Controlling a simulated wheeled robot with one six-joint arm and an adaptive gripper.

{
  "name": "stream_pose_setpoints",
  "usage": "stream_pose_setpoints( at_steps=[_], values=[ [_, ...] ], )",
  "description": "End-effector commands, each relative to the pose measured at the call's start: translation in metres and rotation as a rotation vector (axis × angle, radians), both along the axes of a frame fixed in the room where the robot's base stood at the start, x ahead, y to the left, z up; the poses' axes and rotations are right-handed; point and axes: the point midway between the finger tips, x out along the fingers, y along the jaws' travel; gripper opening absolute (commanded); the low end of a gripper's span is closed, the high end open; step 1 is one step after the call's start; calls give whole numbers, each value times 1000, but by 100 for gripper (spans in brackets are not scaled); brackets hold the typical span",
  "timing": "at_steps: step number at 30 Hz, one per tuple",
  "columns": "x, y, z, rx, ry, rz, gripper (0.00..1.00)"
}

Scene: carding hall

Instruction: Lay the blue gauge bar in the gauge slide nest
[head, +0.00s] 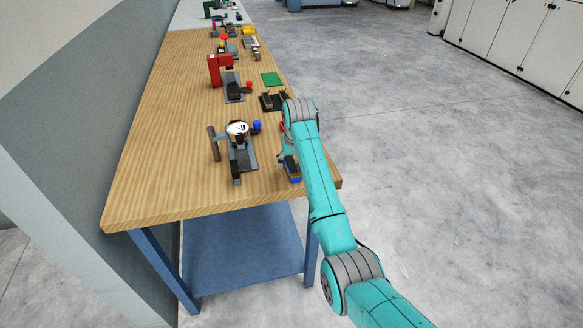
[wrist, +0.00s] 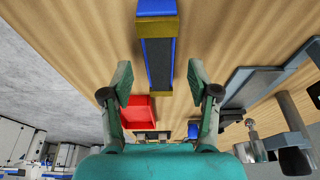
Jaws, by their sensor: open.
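The blue gauge bar (wrist: 158,65) has brass-coloured bands and a dark upper face. It lies on the wooden bench, and in the head view the bar (head: 293,172) is near the right edge, partly hidden by my arm. My gripper (wrist: 160,74) is open above the bar, with one finger to each side of it; I see no contact. In the head view my gripper (head: 287,157) is mostly hidden. A grey slide fixture with a white dial (head: 237,129) stands left of the bar, apparently the gauge slide nest (head: 245,158). Its grey plate (wrist: 262,84) shows right in the wrist view.
A red tray (wrist: 139,112) lies close beside my gripper's left finger. A blue knob (head: 256,126) stands by the dial. A black holder (head: 272,102), a green pad (head: 271,79) and a red press (head: 214,70) are farther back. The bench's near left is bare.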

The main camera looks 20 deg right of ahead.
Motion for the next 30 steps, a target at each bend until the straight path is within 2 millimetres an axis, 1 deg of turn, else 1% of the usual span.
stream_pose_setpoints(
  at_steps=[3, 10, 11, 12, 14, 15, 17, 18, 26, 30],
  values=[
    [2, 0, -8, 0, 0, 0, 60],
    [3, 0, -9, 0, -1, 0, 60],
    [3, 0, -9, 0, -1, 0, 55],
    [3, 0, -9, 0, -1, 0, 45],
    [3, 0, -9, 0, -1, 0, 30],
    [3, 0, -9, 0, -1, 0, 20],
    [3, 0, -9, 0, -1, 0, 5],
    [3, 0, -9, 0, -1, 0, 0],
    [3, 0, -8, 0, -2, 0, 0],
    [4, 0, 3, 0, -5, 0, 0]
  ],
)
